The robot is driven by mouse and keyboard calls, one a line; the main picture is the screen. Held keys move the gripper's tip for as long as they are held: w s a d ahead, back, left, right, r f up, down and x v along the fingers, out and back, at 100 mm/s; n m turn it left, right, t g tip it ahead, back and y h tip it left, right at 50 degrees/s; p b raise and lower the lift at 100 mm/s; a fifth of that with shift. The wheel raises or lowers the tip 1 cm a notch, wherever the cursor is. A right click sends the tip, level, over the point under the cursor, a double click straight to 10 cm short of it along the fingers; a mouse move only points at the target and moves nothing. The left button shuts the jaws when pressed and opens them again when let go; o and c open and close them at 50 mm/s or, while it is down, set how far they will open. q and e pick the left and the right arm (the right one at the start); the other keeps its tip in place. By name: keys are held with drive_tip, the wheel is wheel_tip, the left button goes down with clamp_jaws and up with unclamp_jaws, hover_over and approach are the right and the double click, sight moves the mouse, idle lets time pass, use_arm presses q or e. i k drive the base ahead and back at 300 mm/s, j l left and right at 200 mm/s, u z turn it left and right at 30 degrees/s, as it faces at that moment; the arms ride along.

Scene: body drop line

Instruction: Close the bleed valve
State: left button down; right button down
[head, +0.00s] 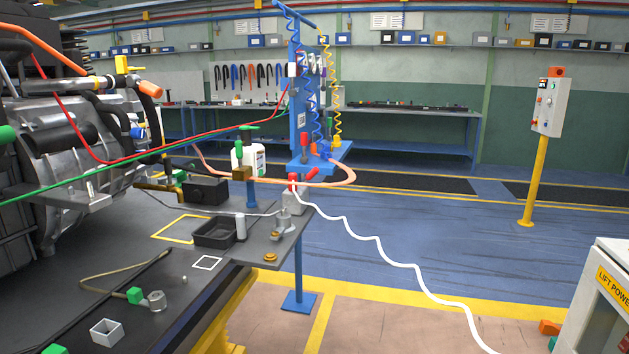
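No part is clearly marked as the bleed valve, and I cannot tell which fitting it is. A yellow-handled fitting (123,65) sits on top of the engine assembly (90,125) at the left, beside an orange-capped black hose end (150,89). A brass block (241,173) with a green upright part stands near the far edge of the dark bench. A red-topped grey fitting (293,202) stands at the bench's right corner, with a white coiled line running from it. Whether any of these is open or closed is too small to tell. Neither gripper is in view.
The dark bench (195,268) carries a black tray (215,234), a black box (205,190) and small parts. Red and green lines cross above it. A blue stand (299,120) rises behind. A lift power cabinet (605,300) is at lower right.

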sight(316, 170)
drive_tip(key=i+l+u, duration=0.1)
drive_tip(key=i, duration=0.35)
drive_tip(key=i+l+u, duration=0.1)
drive_tip(key=i+l, duration=0.25)
drive_tip(key=i+l+u, duration=0.1)
drive_tip(key=i+l, duration=0.15)
drive_tip(key=i, duration=0.2)
